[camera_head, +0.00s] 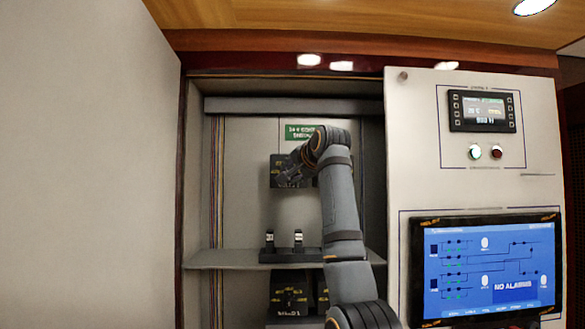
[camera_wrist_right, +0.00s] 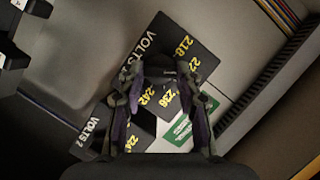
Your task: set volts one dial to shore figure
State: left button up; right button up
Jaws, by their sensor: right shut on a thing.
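A black dial box with yellow figures (camera_head: 281,179) is on the cabinet's back wall under a green sign. In the right wrist view its plate (camera_wrist_right: 172,32) reads "VOLTS", with the number after it hidden; yellow 218, 236 and 242 show. My right gripper (camera_wrist_right: 160,73) is shut on the dial knob at the plate's middle; its fingers hide most of the knob and pointer. A neighbouring box marked "VOLTS 2" (camera_wrist_right: 91,132) lies beside it. The meter (camera_head: 484,111) on the right panel is lit, but its figures are too small to read surely. My left gripper is out of view.
A shelf (camera_head: 215,259) below carries a black block with two upright clips (camera_head: 298,238). Another dial box (camera_head: 290,292) is under the shelf. A slotted wire duct (camera_wrist_right: 262,85) and coloured wires run beside the boxes. A blue screen (camera_head: 480,268) reads "NO ALARMS".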

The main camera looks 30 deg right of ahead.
jog(key=shift+w+f+n, duration=0.1)
jog(key=shift+f+n, duration=0.15)
jog(key=shift+n, duration=0.15)
jog(key=o, duration=1.1)
jog(key=shift+a+r, duration=0.15)
jog(key=shift+o, duration=0.2)
jog(key=shift+r, duration=0.1)
jog(key=v, duration=1.2)
